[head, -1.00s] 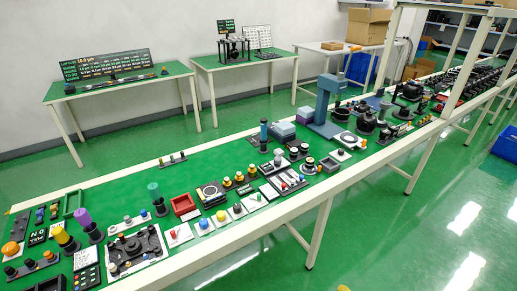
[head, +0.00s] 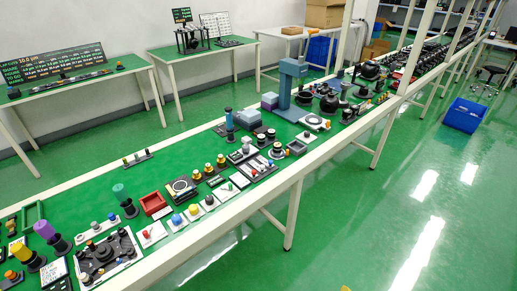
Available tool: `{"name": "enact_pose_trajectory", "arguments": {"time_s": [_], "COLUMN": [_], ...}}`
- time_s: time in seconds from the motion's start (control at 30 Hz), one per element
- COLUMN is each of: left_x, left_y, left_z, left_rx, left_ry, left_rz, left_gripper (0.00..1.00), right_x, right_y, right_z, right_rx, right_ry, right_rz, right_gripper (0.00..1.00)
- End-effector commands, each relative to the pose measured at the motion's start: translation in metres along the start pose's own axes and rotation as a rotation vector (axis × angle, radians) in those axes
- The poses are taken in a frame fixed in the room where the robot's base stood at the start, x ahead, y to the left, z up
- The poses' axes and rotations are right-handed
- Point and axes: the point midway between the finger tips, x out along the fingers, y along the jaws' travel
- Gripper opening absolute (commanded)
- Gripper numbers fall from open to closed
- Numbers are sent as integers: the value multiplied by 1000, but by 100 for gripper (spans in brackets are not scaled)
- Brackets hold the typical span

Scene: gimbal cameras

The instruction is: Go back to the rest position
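Neither of my grippers shows in the head view, and no part of my arms can be made out. The long green-topped workbench (head: 185,155) runs from the lower left to the upper right. On it stand a red open box (head: 152,203), a purple-topped cylinder (head: 47,232), a yellow-topped cylinder (head: 23,254) and a blue-grey upright stand (head: 287,88). Several small knobs and dark round parts stand among them. Nothing on the bench is seen being held.
Two side tables stand at the back, one with a black sign (head: 53,63), the other with a small rig (head: 190,38). A blue bin (head: 464,115) sits on the floor at right. The green floor (head: 400,215) in front of the bench is clear at lower right.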

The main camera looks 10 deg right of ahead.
Motion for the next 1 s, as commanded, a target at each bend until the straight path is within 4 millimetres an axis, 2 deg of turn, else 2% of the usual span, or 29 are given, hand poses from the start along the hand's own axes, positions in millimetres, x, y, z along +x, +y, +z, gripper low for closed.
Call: {"name": "enact_pose_trajectory", "arguments": {"time_s": [0.17,0.27,0.47,0.7,0.83,1.0], "left_x": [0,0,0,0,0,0], "left_y": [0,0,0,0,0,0], "left_z": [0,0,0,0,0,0], "left_rx": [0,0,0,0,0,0], "left_ry": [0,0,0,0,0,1], "left_rz": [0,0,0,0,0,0], "left_gripper": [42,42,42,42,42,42], "right_x": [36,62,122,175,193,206], "right_y": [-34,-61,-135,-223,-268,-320], "right_z": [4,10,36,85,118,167], "right_rx": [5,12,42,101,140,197], "right_ry": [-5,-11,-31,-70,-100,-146], "right_rz": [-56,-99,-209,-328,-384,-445], "right_gripper": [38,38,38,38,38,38]}}
